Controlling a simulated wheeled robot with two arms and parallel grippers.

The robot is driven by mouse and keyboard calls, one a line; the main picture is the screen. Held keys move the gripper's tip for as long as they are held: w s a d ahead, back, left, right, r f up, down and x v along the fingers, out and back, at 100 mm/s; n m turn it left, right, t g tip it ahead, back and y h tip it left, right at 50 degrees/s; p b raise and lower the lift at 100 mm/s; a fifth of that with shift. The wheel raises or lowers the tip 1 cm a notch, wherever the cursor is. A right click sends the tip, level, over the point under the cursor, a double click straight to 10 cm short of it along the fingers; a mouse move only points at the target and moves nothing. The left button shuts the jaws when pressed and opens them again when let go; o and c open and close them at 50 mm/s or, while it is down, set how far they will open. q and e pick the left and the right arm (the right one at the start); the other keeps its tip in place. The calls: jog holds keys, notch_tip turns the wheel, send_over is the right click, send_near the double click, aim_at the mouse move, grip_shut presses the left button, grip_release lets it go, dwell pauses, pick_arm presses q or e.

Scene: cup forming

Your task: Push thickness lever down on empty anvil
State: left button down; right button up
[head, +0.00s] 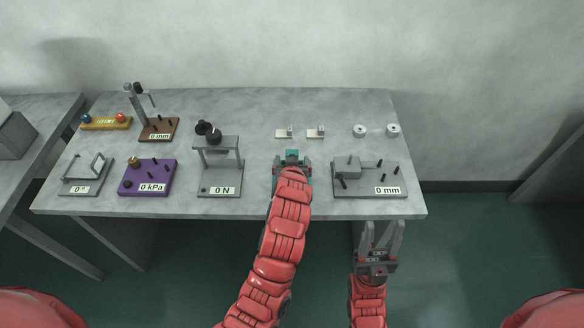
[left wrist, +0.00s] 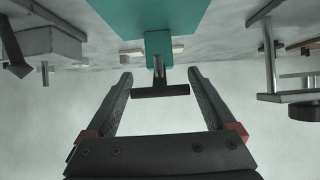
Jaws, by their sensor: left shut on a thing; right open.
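Two devices read 0 mm. One is a brown-based stand (head: 160,131) at the back left, with an upright post and a small dark arm. The other is a grey-based device (head: 370,191) at the right, with a grey block and several dark pegs. I cannot tell for certain which has the thickness lever and anvil. My left gripper (head: 292,165) is at a teal device (left wrist: 150,14), mostly hidden in the head view. It is shut on a dark T-shaped handle (left wrist: 160,91). My right gripper (head: 383,238) is open and empty, in front of the table edge.
Small pale pieces (head: 317,133) and white discs (head: 360,131) lie at the back.

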pick_arm(q)
jog(key=f+t+b, duration=0.2)
jog(key=t+b, duration=0.1)
jog(key=b, duration=0.5)
jog(key=s+f+t+b, duration=0.1)
jog(key=f+t+b, duration=0.1)
jog(key=b, duration=0.6)
jog(key=shift+t+b, duration=0.35)
jog(key=shift+t, duration=0.05)
jog(key=shift+r+t+b, duration=0.2)
jog(key=shift+t+b, duration=0.1)
jog(key=shift+b, duration=0.4)
jog(key=shift+r, duration=0.1)
grip_release()
jog(key=shift+w, duration=0.1)
jog(key=s+p, duration=0.3)
jog(key=s, duration=1.4)
jog(key=shift+s+f, duration=0.2)
jog(key=shift+f, duration=0.05)
